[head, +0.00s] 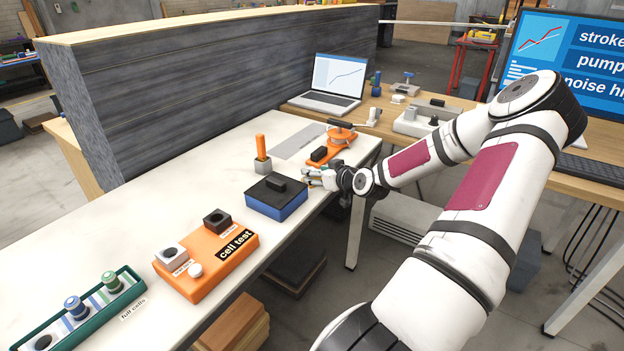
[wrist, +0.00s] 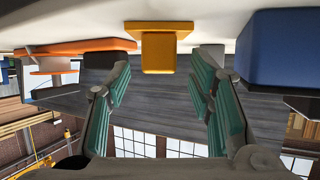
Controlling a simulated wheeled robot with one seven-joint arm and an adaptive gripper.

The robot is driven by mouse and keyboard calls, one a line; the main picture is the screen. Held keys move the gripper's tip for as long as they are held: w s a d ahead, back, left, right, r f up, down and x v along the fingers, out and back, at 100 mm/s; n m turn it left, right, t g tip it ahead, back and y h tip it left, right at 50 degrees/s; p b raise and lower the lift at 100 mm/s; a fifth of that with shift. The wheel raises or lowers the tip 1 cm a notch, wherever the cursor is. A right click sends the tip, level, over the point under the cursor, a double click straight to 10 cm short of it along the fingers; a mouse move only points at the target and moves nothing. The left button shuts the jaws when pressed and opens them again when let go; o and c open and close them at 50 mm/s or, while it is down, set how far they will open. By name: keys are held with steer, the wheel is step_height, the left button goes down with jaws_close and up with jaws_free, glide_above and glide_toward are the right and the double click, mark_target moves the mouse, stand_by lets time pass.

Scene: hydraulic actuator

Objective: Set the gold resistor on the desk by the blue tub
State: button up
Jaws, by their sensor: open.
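The gold resistor (wrist: 158,52) is a yellow-gold block with a wider flange, in the upper middle of the wrist view, which looks upside down. It rests on the white desk and lines up with the gap between my fingers. In the head view I cannot make it out clearly at my gripper. My gripper (head: 314,178) is low over the desk's right edge, also seen in the wrist view (wrist: 162,78), with its teal-padded fingers apart and nothing clasped. The blue tub (head: 277,208) has a dark lid with a black handle and stands just left of my gripper; its side shows in the wrist view (wrist: 285,50).
An orange tool with a round knob (head: 341,134) lies just behind my gripper. A grey block with an orange handle (head: 262,158) stands behind the tub. The orange cell test box (head: 208,262) and green cell rack (head: 90,312) are nearer. Bare desk (head: 185,205) lies left of the tub.

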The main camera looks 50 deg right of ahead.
steer(key=shift+x, duration=1.5)
steer(key=shift+c, duration=0.5)
jaws_close()
steer(key=shift+r, duration=0.1)
